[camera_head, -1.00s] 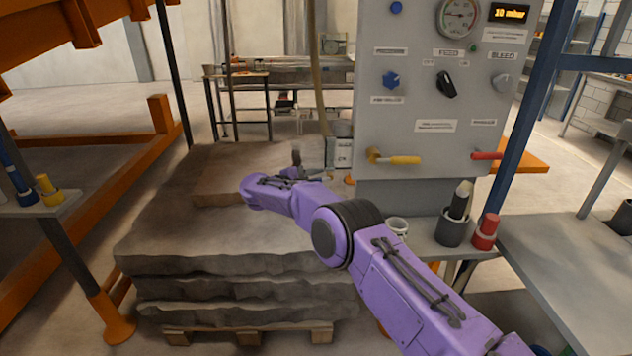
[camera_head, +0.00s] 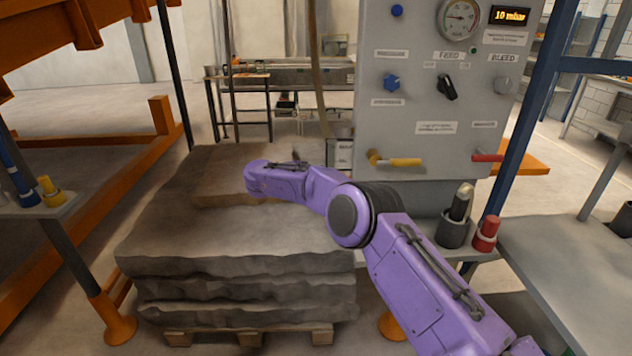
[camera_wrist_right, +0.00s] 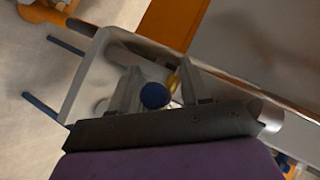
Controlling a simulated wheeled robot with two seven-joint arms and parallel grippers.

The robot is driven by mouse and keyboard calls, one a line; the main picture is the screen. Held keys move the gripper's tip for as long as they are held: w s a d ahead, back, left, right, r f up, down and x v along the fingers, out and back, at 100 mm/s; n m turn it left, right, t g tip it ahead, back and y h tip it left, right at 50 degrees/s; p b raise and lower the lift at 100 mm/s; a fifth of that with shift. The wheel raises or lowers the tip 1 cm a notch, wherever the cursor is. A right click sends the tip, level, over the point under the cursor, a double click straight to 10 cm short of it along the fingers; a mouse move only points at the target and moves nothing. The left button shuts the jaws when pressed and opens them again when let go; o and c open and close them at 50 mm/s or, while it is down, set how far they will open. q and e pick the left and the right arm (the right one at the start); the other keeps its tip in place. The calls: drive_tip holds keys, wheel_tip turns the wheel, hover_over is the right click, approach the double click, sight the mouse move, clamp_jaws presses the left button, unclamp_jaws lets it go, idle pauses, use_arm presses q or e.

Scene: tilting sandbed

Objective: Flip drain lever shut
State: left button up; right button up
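A yellow-handled lever (camera_head: 398,161) and a red-handled lever (camera_head: 487,157) sit low on the grey control panel (camera_head: 440,105). Their labels are too blurred to tell which is the drain. The yellow handle lies about level, pointing right. My purple right arm crosses in front of the stone slabs, below and left of the yellow lever; its gripper is mostly hidden in the head view. In the right wrist view my right gripper (camera_wrist_right: 158,88) has its fingers apart, with a round blue thing (camera_wrist_right: 155,95) between or behind them; contact cannot be told. My left gripper is out of view.
Stacked stone slabs (camera_head: 230,251) stand on a pallet (camera_head: 249,337). A dark cup (camera_head: 452,232) and a red cylinder (camera_head: 486,234) stand on the ledge below the panel. A blue post (camera_head: 514,130) rises at the right. An orange beam frame (camera_head: 105,205) lies at the left.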

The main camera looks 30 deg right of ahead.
drive_tip(key=b+v, duration=0.1)
drive_tip(key=v, duration=0.9)
drive_tip(key=shift+a+r+b, duration=0.2)
drive_tip(key=shift+b, duration=0.2)
drive_tip(key=s+a+f+n+t+y, duration=0.1)
drive_tip(key=a+f+n+t, duration=0.1)
drive_tip(key=f+n+t, duration=0.55)
drive_tip(key=s+a+f+n+t+y, duration=0.15)
drive_tip(key=f+n, duration=0.25)
drive_tip(key=f, duration=0.6)
drive_tip(key=s+a+f+n+y, duration=0.1)
drive_tip(key=s+f+n+y, duration=0.3)
drive_tip(key=s+f+n, duration=0.5)
drive_tip(key=s+f+g+y, duration=0.1)
drive_tip(key=s+f, duration=0.3)
drive_tip(key=s, duration=0.7)
drive_tip(key=s+f+n+g+y, duration=0.1)
drive_tip(key=s+f+g, duration=0.3)
drive_tip(key=s, duration=0.8)
drive_tip(key=s+d+f+n+g+y, duration=0.1)
drive_tip(key=s+f, duration=0.4)
drive_tip(key=s, duration=0.7)
drive_tip(key=shift+g, duration=0.7)
